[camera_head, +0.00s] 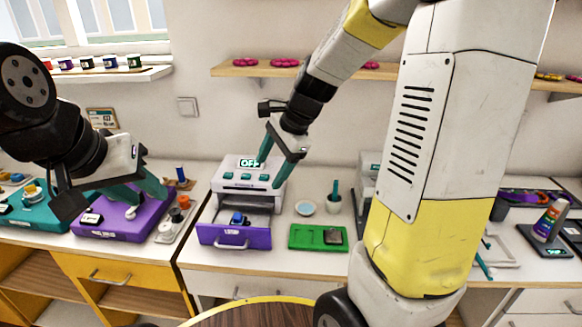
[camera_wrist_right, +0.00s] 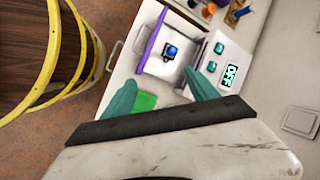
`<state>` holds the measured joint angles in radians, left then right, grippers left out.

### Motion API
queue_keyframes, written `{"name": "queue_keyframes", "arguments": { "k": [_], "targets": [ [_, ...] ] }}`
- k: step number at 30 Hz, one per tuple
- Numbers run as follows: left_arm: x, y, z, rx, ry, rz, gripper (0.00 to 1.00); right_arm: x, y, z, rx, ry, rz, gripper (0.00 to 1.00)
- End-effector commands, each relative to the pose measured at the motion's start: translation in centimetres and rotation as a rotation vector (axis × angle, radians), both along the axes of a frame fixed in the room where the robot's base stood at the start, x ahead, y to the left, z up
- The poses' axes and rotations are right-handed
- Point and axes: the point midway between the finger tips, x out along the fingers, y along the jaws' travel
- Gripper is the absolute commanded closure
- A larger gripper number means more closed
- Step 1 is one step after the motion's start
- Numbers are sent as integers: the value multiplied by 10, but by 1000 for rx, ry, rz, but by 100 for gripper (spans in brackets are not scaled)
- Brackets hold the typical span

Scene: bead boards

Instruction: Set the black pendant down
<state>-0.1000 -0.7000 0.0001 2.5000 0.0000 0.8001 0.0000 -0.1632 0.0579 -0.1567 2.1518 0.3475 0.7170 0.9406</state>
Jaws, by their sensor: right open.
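I cannot pick out the black pendant for certain. A small dark blue and black piece (camera_head: 238,217) sits in the pulled-out purple-fronted drawer (camera_head: 232,236) of a white machine (camera_head: 243,175); the piece also shows in the right wrist view (camera_wrist_right: 171,50). A dark grey block (camera_head: 333,237) lies on the right end of a green board (camera_head: 308,237). My right gripper (camera_head: 271,167) is open and empty, above the machine; its spread teal fingers show in the right wrist view (camera_wrist_right: 165,92). My left gripper (camera_head: 148,197) is open over a purple board (camera_head: 122,220).
A teal board (camera_head: 35,212) lies at the far left. A tray of small coloured pots (camera_head: 177,218) stands between the purple board and the machine. The machine's display reads OFF.

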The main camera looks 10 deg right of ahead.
Motion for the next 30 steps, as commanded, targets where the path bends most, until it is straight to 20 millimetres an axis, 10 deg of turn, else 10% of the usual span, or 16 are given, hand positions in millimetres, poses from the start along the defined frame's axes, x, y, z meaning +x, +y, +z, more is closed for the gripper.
{"name": "queue_keyframes", "arguments": {
  "k": [6, 15, 30],
  "targets": [
    [0, 0, 0, 0, 0, 0, 64, -80, -19, 62, -211, -315, 475, 32],
    [0, 0, 0, 0, 0, 0, 64, -160, -42, 85, -548, -568, 955, 32],
    [0, 0, 0, 0, 0, 0, 64, -173, -47, 86, -625, -602, 1050, 32]
  ]
}}
